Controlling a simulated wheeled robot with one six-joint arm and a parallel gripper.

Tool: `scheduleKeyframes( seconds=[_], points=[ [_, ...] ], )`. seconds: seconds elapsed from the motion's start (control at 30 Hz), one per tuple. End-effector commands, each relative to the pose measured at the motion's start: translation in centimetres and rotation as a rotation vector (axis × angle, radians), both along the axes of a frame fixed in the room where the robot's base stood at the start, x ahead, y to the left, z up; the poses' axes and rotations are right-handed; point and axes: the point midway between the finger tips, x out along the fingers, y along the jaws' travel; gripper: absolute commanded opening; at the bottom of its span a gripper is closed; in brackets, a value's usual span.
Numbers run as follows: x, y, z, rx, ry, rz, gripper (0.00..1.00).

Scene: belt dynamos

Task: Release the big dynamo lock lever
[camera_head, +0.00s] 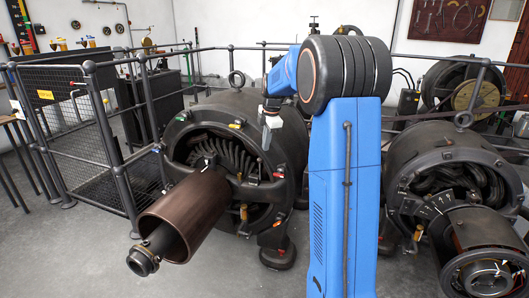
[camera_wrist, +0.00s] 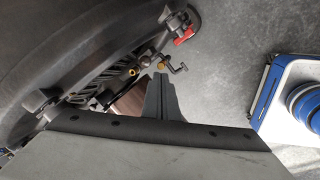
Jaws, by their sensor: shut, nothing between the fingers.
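The big dynamo (camera_head: 255,118) stands left of my blue column, a dark ring housing with a brown cylinder (camera_head: 188,215) sticking out of its front. My gripper (camera_head: 266,143) is at the upper right of its front rim. In the wrist view my gripper (camera_wrist: 161,78) is shut and empty, its tips close to a small dark bent lever with a brass end (camera_wrist: 176,67). I cannot tell whether they touch it. A red-ended fitting (camera_wrist: 184,35) sits on the housing rim (camera_wrist: 60,60) beyond it. Which fitting is the lock lever is not clear.
A second dynamo (camera_head: 430,150) stands to the right of my column. Dark railings (camera_head: 110,150) and a mesh gate (camera_head: 72,125) stand at the left and behind. Grey floor (camera_head: 70,255) is clear at the front left.

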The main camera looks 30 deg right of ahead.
Motion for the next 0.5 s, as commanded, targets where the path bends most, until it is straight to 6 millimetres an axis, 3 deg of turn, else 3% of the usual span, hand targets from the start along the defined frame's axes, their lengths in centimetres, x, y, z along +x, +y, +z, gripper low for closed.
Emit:
scheduleKeyframes(
  seconds=[0.23,0.5],
  points=[
    [0.2,-1.4,3.6,0.000,-0.002,0.000,0.00],
    [0.3,-2.0,5.1,0.000,-0.001,-0.001,0.00]
  ],
)
